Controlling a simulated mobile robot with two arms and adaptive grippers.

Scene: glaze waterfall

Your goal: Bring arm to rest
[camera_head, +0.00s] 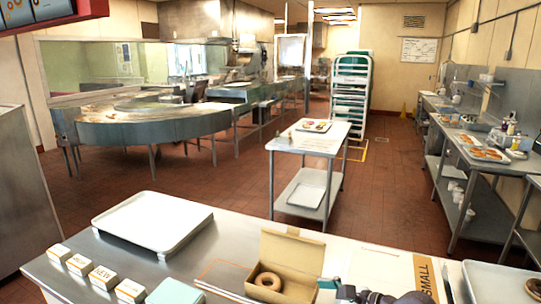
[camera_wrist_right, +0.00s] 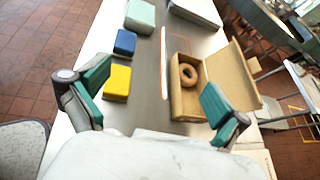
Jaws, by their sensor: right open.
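My right gripper (camera_wrist_right: 152,98) is open and empty above the counter, its two green-padded fingers spread wide in the right wrist view. In the head view only part of it (camera_head: 345,291) shows at the bottom edge, just right of the open cardboard box (camera_head: 309,262). A brown ring donut (camera_head: 268,282) lies inside that box. In the wrist view the box (camera_wrist_right: 188,112) with the donut (camera_wrist_right: 188,74) appears between the fingers' directions, closer to the right finger. The left gripper is not in view.
On the counter are a white tray (camera_head: 152,221), several small labelled blocks (camera_head: 103,276), and a pale green box (camera_head: 175,292). The wrist view also shows a yellow block (camera_wrist_right: 118,82) and a blue block (camera_wrist_right: 125,42). A steel cart (camera_head: 307,166) stands beyond on the tiled floor.

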